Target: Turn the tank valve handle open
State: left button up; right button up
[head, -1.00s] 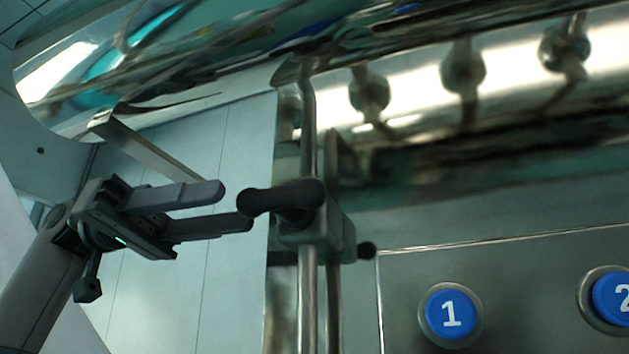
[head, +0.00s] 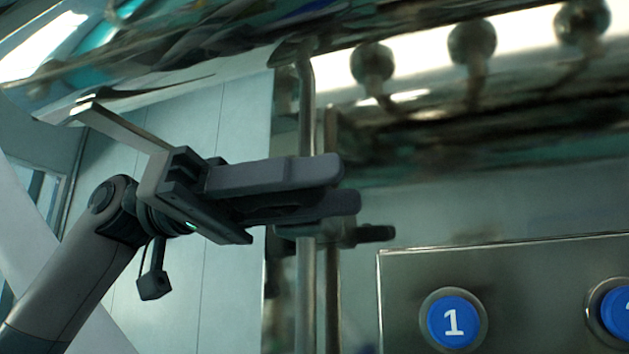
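The valve sits on a vertical metal pipe (head: 306,125) in the middle of the head view. Its dark handle is mostly or fully hidden by my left gripper (head: 348,187). A dark stub (head: 375,234) on the valve's right side shows below the fingertips. My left gripper reaches in from the left, with its two long dark fingers across the pipe at the handle's height. The fingers look close together, with a dark narrow gap. I cannot tell whether they touch or hold the handle. My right gripper is out of view.
A shiny metal tank (head: 420,120) fills the upper right, with blurred round reflections. A steel panel (head: 540,285) at lower right carries a blue button marked 1 (head: 453,321) and another blue button (head: 617,312) at the edge. Pale wall panels (head: 235,130) stand behind the gripper.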

pick_arm(q)
grip_shut()
jog(key=shift+y, duration=0.3)
jog(key=shift+f+t+y, duration=0.2)
jog(key=shift+t+y, duration=0.1)
jog(key=shift+y, duration=0.3)
jog(key=shift+a+f+t+y, duration=0.2)
jog(key=shift+f+t+y, duration=0.25)
jog(key=shift+y, duration=0.65)
grip_release()
jog(key=shift+w, duration=0.1)
